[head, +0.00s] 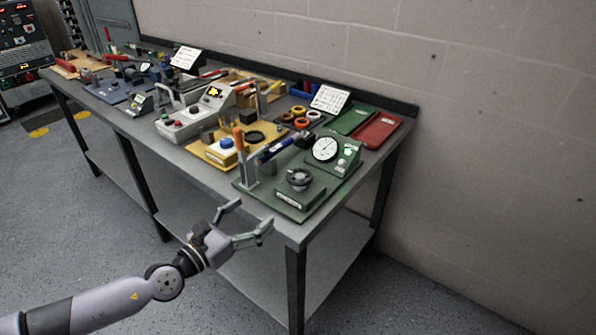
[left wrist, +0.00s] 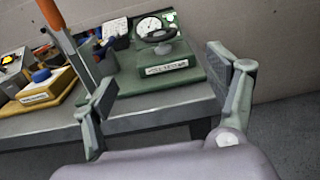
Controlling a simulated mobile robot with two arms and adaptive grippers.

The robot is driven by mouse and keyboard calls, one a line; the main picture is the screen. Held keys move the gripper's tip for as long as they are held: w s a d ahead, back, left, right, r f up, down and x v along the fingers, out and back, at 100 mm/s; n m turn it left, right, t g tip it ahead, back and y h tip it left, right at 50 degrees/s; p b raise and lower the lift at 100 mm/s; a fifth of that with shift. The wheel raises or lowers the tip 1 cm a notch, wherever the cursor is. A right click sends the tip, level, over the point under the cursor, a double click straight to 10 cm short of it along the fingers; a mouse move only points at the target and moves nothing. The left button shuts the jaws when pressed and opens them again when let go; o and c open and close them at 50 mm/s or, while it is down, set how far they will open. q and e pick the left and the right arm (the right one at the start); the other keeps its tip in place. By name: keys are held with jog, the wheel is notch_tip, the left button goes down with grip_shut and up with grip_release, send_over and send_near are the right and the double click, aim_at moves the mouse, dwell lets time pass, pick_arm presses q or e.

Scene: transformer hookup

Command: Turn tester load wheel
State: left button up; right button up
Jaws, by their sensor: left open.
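The tester is a green unit (head: 305,190) at the near right corner of the workbench. In the left wrist view the load wheel (left wrist: 157,35) and dial (left wrist: 148,25) show ahead, between the finger tips. My left gripper (head: 245,222) is open and empty, in front of the bench edge and apart from the wheel. It also shows in the left wrist view (left wrist: 168,85). My right gripper is not in view.
A yellow-based unit with a blue knob (head: 226,143) is farther left. Green and red folders (head: 377,130) lie behind. Floor in front of the bench is clear.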

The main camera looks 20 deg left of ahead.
pick_arm(q)
jog(key=p, duration=0.3)
send_near(299, 176)
jog(key=shift+x, duration=0.85)
jog(key=x, duration=0.5)
jog(key=b+x, duration=0.1)
jog(key=x, duration=0.2)
jog(key=shift+w+f, duration=0.15)
jog(key=shift+f, duration=0.15)
jog(key=shift+c, duration=0.4)
jog(key=c, duration=1.1)
jog(key=shift+f+b, duration=0.1)
jog(key=shift+b, duration=0.3)
jog(key=m+h+b, duration=0.1)
jog(key=b, duration=0.4)
jog(key=shift+a+f+g, duration=0.1)
jog(key=shift+g, duration=0.2)
jog(key=shift+h+b, duration=0.3)
jog(key=shift+b, duration=0.5)
jog(key=shift+r, duration=0.3)
